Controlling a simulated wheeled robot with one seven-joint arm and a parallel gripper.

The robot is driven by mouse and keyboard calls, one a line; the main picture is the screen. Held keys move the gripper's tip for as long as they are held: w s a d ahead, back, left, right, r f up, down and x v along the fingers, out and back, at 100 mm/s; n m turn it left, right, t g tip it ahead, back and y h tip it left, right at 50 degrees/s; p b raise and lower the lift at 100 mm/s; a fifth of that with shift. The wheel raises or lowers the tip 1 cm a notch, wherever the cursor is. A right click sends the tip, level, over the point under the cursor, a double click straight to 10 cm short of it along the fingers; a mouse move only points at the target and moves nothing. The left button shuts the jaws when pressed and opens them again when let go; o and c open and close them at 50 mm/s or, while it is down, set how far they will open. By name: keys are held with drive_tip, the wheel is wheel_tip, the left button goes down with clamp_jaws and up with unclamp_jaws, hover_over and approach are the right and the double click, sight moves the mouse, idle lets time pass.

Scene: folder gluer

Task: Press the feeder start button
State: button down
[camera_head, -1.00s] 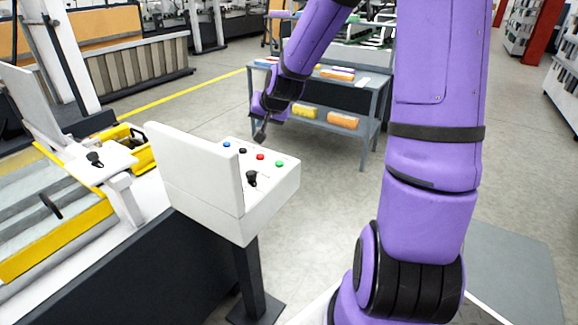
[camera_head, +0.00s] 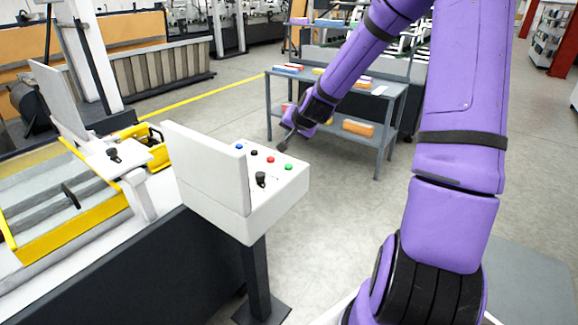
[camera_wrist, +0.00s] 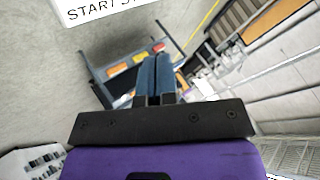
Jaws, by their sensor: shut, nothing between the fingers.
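The white control box (camera_head: 255,215) stands on a dark post and carries blue, black, red and green (camera_head: 288,167) buttons along its top, with a black knob (camera_head: 261,179) nearer its upright panel. The button labels cannot be read in the head view. My gripper (camera_head: 283,147) is shut and empty, just beyond the row of buttons, apart from the box as far as I can tell. In the wrist view its closed fingers (camera_wrist: 155,75) point up the picture; a white plate (camera_wrist: 100,10) with the word "START" and a cut-off second word shows at the top edge.
A grey shelf table (camera_head: 395,90) with coloured stacks stands behind my gripper. A yellow-framed machine (camera_head: 75,235) with a second small panel (camera_head: 115,157) lies at the left. Open grey floor lies between the control box and the table.

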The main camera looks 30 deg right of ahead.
sight(290, 165)
drive_tip(key=shift+f, duration=4.15)
drive_tip(key=shift+f, duration=0.1)
drive_tip(key=shift+f, duration=0.35)
drive_tip(key=shift+f, duration=0.45)
drive_tip(key=shift+r, duration=0.9)
drive_tip(key=shift+r, duration=2.5)
drive_tip(key=shift+a, duration=0.1)
